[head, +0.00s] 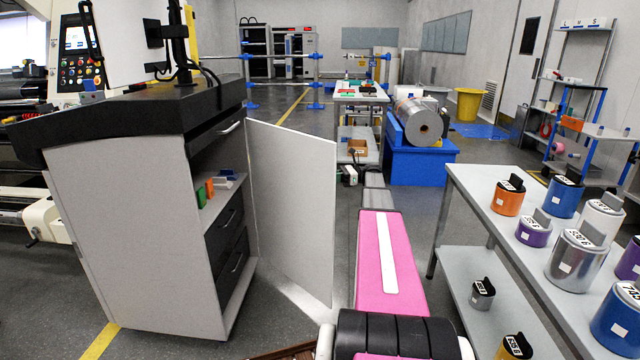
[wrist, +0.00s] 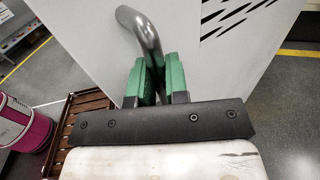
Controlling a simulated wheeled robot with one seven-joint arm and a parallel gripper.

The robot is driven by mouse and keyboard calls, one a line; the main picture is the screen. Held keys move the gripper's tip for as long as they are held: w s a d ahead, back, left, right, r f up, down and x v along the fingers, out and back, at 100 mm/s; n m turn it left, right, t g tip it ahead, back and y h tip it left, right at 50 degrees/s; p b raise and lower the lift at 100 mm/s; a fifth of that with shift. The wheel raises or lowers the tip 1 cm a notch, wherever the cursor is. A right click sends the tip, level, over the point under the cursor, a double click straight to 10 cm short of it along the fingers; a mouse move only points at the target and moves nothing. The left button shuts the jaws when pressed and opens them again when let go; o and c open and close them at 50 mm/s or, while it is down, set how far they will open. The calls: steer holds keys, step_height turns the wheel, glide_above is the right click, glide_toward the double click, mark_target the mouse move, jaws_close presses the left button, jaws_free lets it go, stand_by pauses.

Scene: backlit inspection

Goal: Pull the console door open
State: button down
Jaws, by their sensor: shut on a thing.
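The console (head: 110,220) stands at the left in the head view, with light grey sides and a black top. Its door (head: 292,205), a plain pale panel, stands wide open, swung out to the right. Inside the opening are a shelf with small coloured items (head: 212,188) and black drawers (head: 228,235). In the wrist view my gripper (wrist: 160,82), with green fingers, is shut on the curved metal door handle (wrist: 145,35). The door's pale face (wrist: 90,35) is close in front of it, with black slots at upper right. My gripper does not show in the head view.
A grey bench (head: 470,215) with several coloured canisters stands at the right. A blue stand with a metal roll (head: 420,120) is farther back. Floor beyond the door is partly clear.

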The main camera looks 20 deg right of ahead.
steer(key=shift+w+d+n+g, duration=0.3)
steer(key=shift+w+d+g, duration=0.3)
steer(key=shift+d, duration=0.4)
steer(key=c, duration=1.1)
jaws_free()
steer(key=shift+c, duration=0.2)
